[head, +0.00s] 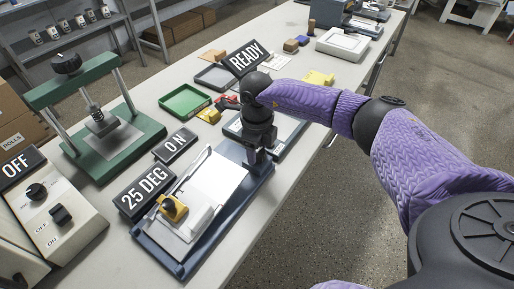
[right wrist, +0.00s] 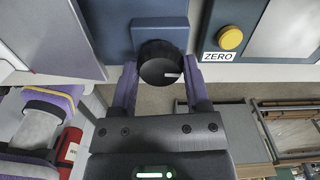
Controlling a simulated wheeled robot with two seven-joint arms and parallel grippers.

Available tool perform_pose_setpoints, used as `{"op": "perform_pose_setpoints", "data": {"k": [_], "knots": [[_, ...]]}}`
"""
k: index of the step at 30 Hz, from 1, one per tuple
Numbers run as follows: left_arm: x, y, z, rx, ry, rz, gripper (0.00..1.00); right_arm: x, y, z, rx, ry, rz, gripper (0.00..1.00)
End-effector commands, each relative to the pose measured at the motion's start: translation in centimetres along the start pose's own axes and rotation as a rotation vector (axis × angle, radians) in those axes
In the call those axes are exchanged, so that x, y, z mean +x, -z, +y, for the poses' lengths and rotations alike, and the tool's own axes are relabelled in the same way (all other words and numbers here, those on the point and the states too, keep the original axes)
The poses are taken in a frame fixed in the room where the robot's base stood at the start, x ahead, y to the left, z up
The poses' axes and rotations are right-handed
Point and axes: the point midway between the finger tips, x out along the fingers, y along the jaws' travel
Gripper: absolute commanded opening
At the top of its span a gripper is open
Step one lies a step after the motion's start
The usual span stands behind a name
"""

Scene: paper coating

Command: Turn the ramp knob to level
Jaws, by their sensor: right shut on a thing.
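The ramp knob (right wrist: 160,65) is a round black knob with a pale pink mark at its right side. It sits on the blue block (right wrist: 160,22) of the coater in the right wrist view. My right gripper (right wrist: 160,82) is shut on the knob, one finger on each side. In the head view my right gripper (head: 257,150) reaches down to the far end of the blue coater (head: 178,266), and the arm hides the knob. A white sheet (head: 212,180) lies on the coater beside a 25 DEG sign (head: 146,191). My left gripper is not in view.
A yellow ZERO button (right wrist: 230,38) is close to the right of the knob. An ON sign (head: 175,145) and a READY sign (head: 244,58) stand nearby. A green press (head: 110,150) and a control box with an OFF sign (head: 22,169) stand left.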

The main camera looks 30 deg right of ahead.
Motion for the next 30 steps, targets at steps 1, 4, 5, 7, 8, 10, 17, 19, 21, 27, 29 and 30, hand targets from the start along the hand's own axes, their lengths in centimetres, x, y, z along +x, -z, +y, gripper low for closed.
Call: {"op": "perform_pose_setpoints", "data": {"k": [1, 4, 5, 7, 8, 10, 17, 19, 21, 27, 29, 30], "knots": [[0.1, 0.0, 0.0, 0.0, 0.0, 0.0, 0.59, 0.0, 0.0, 0.0, -0.041, 0.001, -0.002, 0.02], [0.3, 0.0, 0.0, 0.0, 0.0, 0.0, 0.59, 0.0, 0.0, 0.0, -0.137, 0.001, -0.001, 0.02], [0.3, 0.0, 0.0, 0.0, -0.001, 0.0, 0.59, 0.0, 0.0, 0.0, -0.165, 0.002, -0.001, 0.02], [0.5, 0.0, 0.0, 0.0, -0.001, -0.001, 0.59, 0.0, 0.0, 0.0, -0.231, 0.002, -0.001, 0.02], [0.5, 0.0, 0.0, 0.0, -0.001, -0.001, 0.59, 0.0, 0.0, 0.0, -0.26, 0.002, -0.001, 0.02], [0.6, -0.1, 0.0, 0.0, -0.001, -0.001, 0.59, 0.0, 0.0, 0.0, -0.326, 0.002, -0.001, 0.02], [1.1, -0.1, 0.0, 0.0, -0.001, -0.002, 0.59, 0.0, 0.0, 0.0, -0.544, 0.002, -0.002, 0.02], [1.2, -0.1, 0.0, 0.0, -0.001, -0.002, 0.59, 0.1, 0.0, 0.0, -0.611, 0.002, -0.002, 0.02], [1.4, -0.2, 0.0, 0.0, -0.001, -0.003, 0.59, 0.1, 0.0, 0.0, -0.677, 0.002, -0.002, 0.02], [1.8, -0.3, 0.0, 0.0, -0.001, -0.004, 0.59, 0.1, 0.0, 0.0, -0.866, 0.003, -0.001, 0.02], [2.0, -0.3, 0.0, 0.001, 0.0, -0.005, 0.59, 0.1, 0.0, 0.0, -0.924, 0.003, -0.001, 0.02], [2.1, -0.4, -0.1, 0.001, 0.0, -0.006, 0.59, 0.1, 0.0, 0.0, -0.961, 0.002, -0.001, 0.02]]}}
